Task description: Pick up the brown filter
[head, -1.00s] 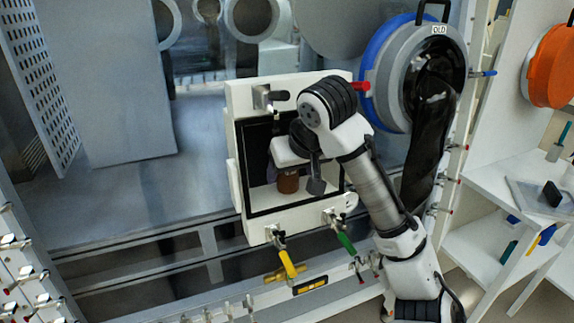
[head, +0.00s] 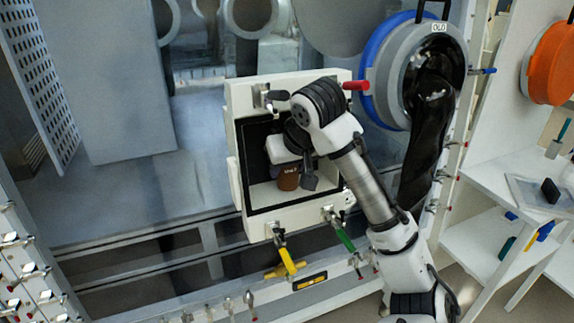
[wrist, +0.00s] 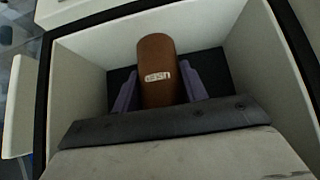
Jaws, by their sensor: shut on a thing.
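The brown filter (wrist: 157,70) is a brown cylinder with white lettering, which reads upside down in the wrist view. It is inside the white open-fronted chamber, and in the head view (head: 288,181) it shows below my wrist. My gripper (wrist: 158,90) has its purple fingers pressed against both sides of the filter. The gripper is shut on it. In the head view the fingers are mostly hidden by my arm. I cannot tell whether the filter touches the chamber floor.
The white chamber frame (head: 240,160) surrounds my gripper closely, with walls on both sides. Yellow (head: 288,262) and green (head: 346,240) handles stick out below its opening. A red-tipped handle (head: 356,86) is at the upper right. A large grey port with a blue ring (head: 372,62) stands right of the chamber.

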